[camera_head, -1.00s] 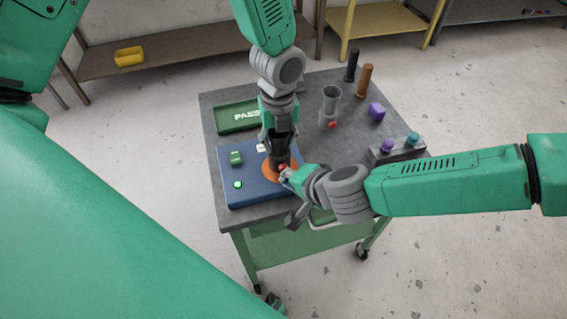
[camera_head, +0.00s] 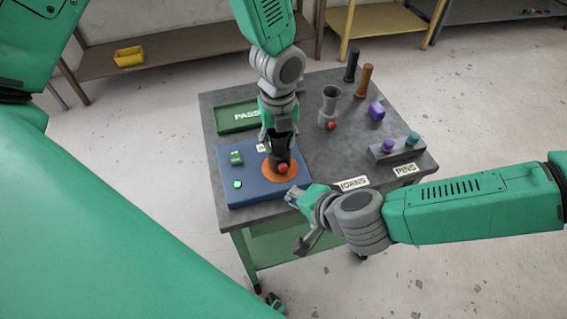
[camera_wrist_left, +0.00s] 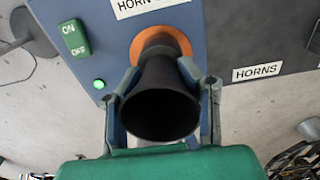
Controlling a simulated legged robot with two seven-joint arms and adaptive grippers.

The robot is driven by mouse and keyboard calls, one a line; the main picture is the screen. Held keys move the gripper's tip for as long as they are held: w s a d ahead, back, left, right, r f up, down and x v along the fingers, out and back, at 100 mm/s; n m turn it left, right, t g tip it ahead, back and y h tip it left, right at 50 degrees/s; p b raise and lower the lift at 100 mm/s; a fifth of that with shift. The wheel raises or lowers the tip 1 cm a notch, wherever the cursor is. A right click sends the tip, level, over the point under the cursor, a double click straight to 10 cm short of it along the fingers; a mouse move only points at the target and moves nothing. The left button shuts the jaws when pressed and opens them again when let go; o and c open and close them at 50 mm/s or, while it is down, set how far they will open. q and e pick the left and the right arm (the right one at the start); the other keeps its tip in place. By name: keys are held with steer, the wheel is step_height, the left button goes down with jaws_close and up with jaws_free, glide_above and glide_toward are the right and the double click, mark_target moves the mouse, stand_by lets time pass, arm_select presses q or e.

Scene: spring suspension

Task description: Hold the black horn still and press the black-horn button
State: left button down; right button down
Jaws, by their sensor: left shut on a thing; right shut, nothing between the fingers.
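The black horn (camera_head: 280,158) stands on an orange disc (camera_head: 266,172) on the blue test box (camera_head: 234,194). Its wide dark mouth (camera_wrist_left: 160,112) faces the left wrist camera. A red button (camera_head: 283,168) is on the horn's near side in the head view; it is hidden in the wrist view. My left gripper (camera_wrist_left: 161,76) is shut on the black horn, one finger on each side; it also shows from above in the head view (camera_head: 279,135). My right gripper (camera_head: 295,200) is shut and empty, off the table's front edge, apart from the button.
The box has a green ON/OFF switch (camera_head: 236,158) and a lit green lamp (camera_head: 238,184). A green PASS tray (camera_head: 238,117) lies behind. A grey horn with a red button (camera_head: 328,104), a purple piece (camera_head: 376,110) and a grey pin block (camera_head: 397,150) stand to the right.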

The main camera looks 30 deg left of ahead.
stand_by(0.3)
arm_select(q)
steer(key=c, duration=1)
jaws_free()
steer(key=shift+r, duration=0.1)
